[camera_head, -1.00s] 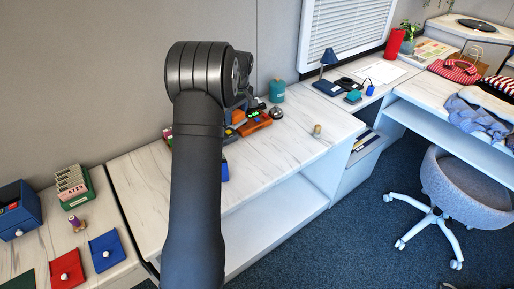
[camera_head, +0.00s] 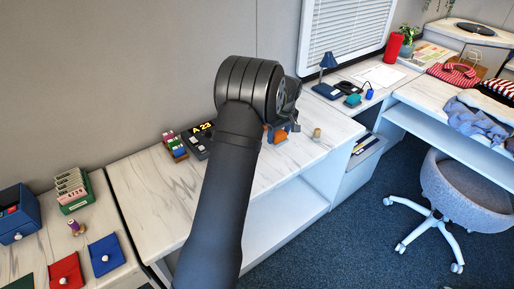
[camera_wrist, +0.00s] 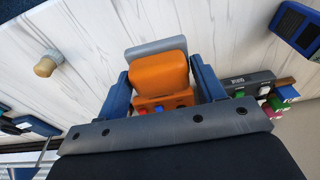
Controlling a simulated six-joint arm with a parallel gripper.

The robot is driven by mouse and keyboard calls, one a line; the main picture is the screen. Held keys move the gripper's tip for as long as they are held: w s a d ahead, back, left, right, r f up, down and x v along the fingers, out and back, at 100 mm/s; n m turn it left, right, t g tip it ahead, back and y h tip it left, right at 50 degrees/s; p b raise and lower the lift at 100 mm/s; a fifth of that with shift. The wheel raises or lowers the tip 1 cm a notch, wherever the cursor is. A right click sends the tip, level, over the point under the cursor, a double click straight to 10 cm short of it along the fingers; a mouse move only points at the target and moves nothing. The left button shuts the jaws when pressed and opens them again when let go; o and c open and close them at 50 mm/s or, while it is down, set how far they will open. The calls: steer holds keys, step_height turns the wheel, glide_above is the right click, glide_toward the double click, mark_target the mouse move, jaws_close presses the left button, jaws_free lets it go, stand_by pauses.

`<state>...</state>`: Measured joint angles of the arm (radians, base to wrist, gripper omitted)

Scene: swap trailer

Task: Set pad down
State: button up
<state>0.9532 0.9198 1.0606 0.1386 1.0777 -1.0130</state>
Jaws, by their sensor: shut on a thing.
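My gripper (camera_wrist: 163,84) shows its two blue fingers on either side of an orange block (camera_wrist: 158,74), which I take to be the pad, and is shut on it. A grey slab (camera_wrist: 155,47) shows just beyond the orange block, and a lower orange part with blue and red spots shows below it. In the head view my gripper (camera_head: 283,130) and the orange pad (camera_head: 279,137) are at the right part of the white marbled counter (camera_head: 150,185), partly hidden by my arm. Whether the pad touches the counter cannot be told.
A small wooden-topped piece (camera_head: 317,133) stands right of my gripper. A dark device showing "A 23" (camera_head: 200,136) and a rack of coloured blocks (camera_head: 174,146) stand to the left. The counter's front right looks clear.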

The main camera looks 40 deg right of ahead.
steer(key=w+a+f, duration=0.1)
steer(key=w+f, duration=0.1)
steer(key=w, duration=0.1)
steer(key=w+f, duration=0.2)
steer(key=w, duration=0.1)
steer(key=w+a+f, duration=0.1)
steer(key=w+f, duration=0.1)
steer(key=w, duration=0.2)
steer(key=shift+a+f, duration=0.1)
steer(key=shift+a, duration=0.25)
steer(key=shift+f, duration=1.95)
steer(key=shift+f, duration=0.15)
steer(key=o, duration=0.9)
steer(key=shift+o, duration=0.2)
step_height(320, 180, up, 12)
steer(key=s, duration=0.2)
